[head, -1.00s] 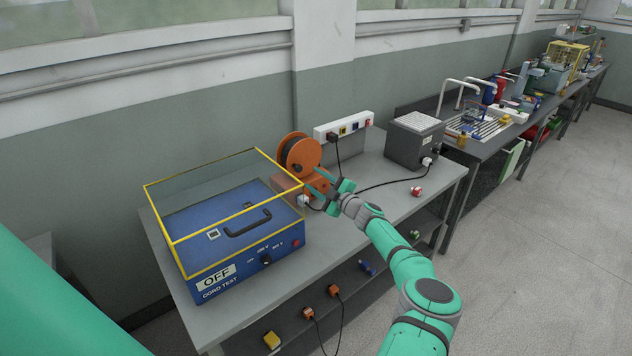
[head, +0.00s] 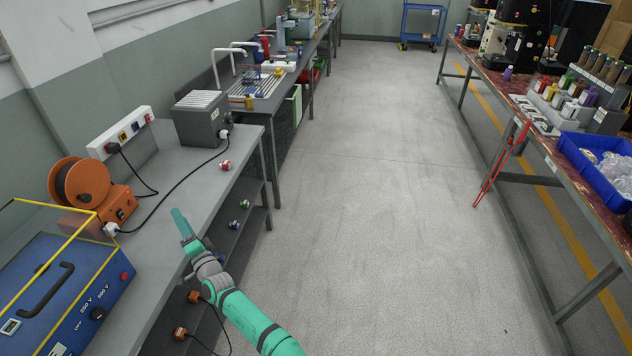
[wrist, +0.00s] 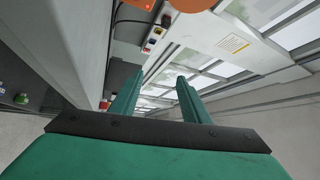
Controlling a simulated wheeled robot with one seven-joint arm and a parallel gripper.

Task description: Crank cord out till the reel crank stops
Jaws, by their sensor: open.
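The orange cord reel (head: 80,184) stands on the grey bench at the left, its drum on an orange base with a small front panel. A white plug sits at the base's front. An orange curved part (wrist: 192,4), likely the reel, is cut off at the top there.
The blue cord test box (head: 75,300) with its yellow-framed cover is left of my gripper. Open floor lies to the right, before another workbench (head: 560,165).

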